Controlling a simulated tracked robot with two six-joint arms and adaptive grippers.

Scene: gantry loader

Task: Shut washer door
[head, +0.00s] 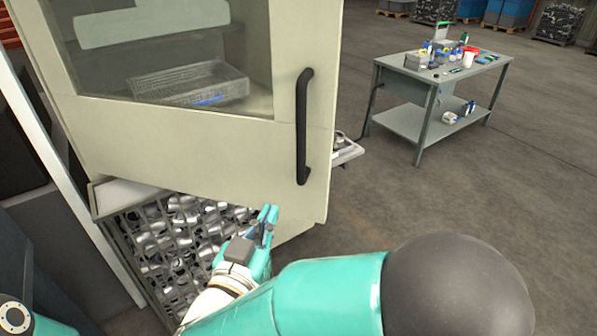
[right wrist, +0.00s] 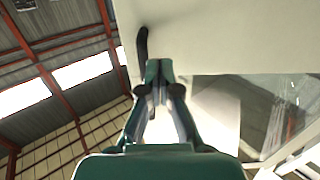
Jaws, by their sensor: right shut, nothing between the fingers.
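The washer door (head: 200,140) is a large cream panel with a window and a black vertical handle (head: 303,126) near its right edge. It stands open at an angle in the head view, with a basket of metal parts (head: 175,235) showing below it. My right gripper (head: 268,217) is shut and empty, close to the door's lower edge, below and left of the handle. In the right wrist view the shut fingertips (right wrist: 158,68) point at the door panel (right wrist: 220,35), with the handle (right wrist: 142,60) just to their left. I cannot tell whether they touch the door. My left gripper is out of view.
A grey workbench (head: 440,80) with bottles, a red-rimmed container (head: 469,53) and small tools stands behind at the right. A light tray edge (head: 347,150) shows behind the door.

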